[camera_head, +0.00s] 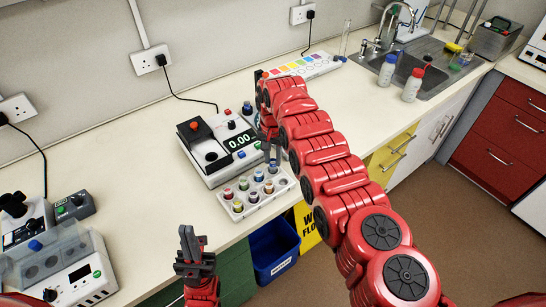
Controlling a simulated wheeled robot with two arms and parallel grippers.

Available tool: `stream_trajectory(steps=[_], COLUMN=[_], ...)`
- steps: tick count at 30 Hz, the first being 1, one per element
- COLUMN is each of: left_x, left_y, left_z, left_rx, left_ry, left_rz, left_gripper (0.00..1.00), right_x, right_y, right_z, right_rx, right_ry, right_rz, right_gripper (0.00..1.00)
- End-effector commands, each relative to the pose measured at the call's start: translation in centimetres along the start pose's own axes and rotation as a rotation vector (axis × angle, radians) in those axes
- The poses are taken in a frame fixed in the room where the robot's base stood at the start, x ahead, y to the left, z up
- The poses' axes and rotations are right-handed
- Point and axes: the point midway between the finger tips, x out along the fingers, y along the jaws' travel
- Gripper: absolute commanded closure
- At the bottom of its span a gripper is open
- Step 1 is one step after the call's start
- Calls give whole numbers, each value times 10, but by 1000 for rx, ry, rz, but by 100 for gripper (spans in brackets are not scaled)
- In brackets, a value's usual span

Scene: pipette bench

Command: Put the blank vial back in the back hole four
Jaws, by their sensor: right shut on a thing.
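A white vial rack (258,207) with two rows of holes stands at the front edge of the bench. Several vials with coloured caps stand in it. The front right hole (282,182) looks empty. My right gripper (270,148) is shut on a small vial (273,165) at the back right end of the rack, the fourth back hole from the left. The gripper hides much of this vial, so I cannot tell whether it is in the hole or just above it. My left gripper (194,243) is at the bench's front edge, left of the rack, apparently empty.
A white instrument reading 0.00 (220,145) stands right behind the rack. Another device (75,275) is at the lower left. A colour strip (302,66), bottles (412,85) and a sink are further right. Bench left of the rack is clear.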

Motion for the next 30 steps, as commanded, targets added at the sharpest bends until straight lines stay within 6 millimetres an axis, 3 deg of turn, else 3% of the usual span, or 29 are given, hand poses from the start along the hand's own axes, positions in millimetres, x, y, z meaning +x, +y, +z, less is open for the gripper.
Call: stream_trajectory(steps=[5,6,11,19,24,30], left_x=[-7,-7,-6,-5,0,-20], left_y=[0,0,0,0,0,1], left_z=[1,1,1,1,0,4], left_rx=[0,0,0,0,0,0], left_ry=[0,0,0,0,0,0], left_rz=[0,0,0,0,0,0], left_gripper=[100,100,100,100,100,100], right_x=[7,7,6,5,-6,-46], right_y=[0,0,0,0,0,-2], right_z=[0,0,0,0,-1,-2], right_rx=[0,0,0,0,1,-1], right_ry=[0,0,-1,-1,2,7], right_rz=[0,0,0,0,-1,-5], right_gripper=[100,69,41,41,41,41])
